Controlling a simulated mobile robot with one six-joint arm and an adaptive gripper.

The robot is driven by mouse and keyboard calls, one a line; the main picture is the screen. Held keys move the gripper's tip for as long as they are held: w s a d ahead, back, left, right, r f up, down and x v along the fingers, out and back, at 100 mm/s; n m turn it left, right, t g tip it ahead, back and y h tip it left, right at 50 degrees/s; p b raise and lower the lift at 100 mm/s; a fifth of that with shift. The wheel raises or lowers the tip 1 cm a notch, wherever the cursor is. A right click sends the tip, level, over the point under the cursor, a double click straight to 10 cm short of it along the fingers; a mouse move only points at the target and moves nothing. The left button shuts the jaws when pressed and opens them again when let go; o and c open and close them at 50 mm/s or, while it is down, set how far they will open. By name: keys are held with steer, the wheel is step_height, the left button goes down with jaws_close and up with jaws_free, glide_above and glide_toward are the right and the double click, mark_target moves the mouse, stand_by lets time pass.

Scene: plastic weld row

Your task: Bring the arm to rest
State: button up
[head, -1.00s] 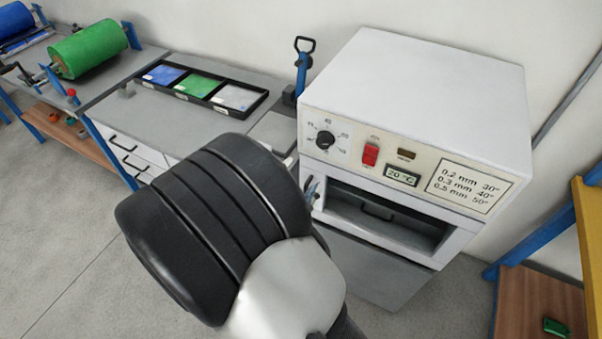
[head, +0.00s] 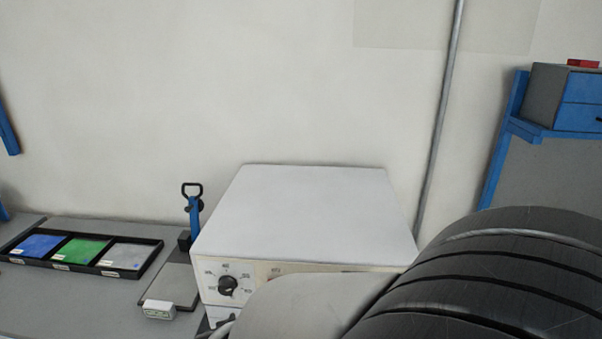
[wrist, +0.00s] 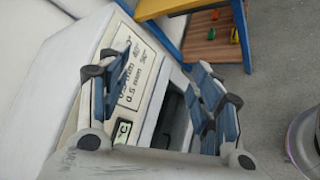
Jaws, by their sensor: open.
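My gripper (wrist: 162,85) shows in the wrist view with its two blue and black fingers spread apart and nothing between them. It is in front of the white oven (wrist: 62,75), whose printed time label and dark opening show between and behind the fingers. I cannot tell the exact gap to the oven. In the head view my gripper is out of sight; my dark, ribbed arm fills the lower right. There the white oven (head: 305,210) stands in the middle, and my arm hides most of its front. Its black dial (head: 228,285) is visible.
Left of the oven is a grey bench with a black tray (head: 155,250) of blue, green and clear sheets. A small white device (head: 158,310) and a blue lever tool (head: 194,215) stand near the oven. A blue rack (head: 503,150) is at the right by a wall pipe (head: 440,115).

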steer(key=s+d+m+g+y, duration=0.45)
steer(key=s+d+m, duration=0.3)
steer(key=s, duration=0.25)
steer(key=s+a+r+m+t+y, duration=0.2)
steer(key=s+a+r+m+y, duration=0.1)
steer(key=m+y, duration=0.3)
steer(key=shift+s+r+m, duration=0.35)
steer(key=shift+s+m, duration=0.2)
steer(key=shift+s, duration=0.2)
steer(key=shift+a, duration=0.1)
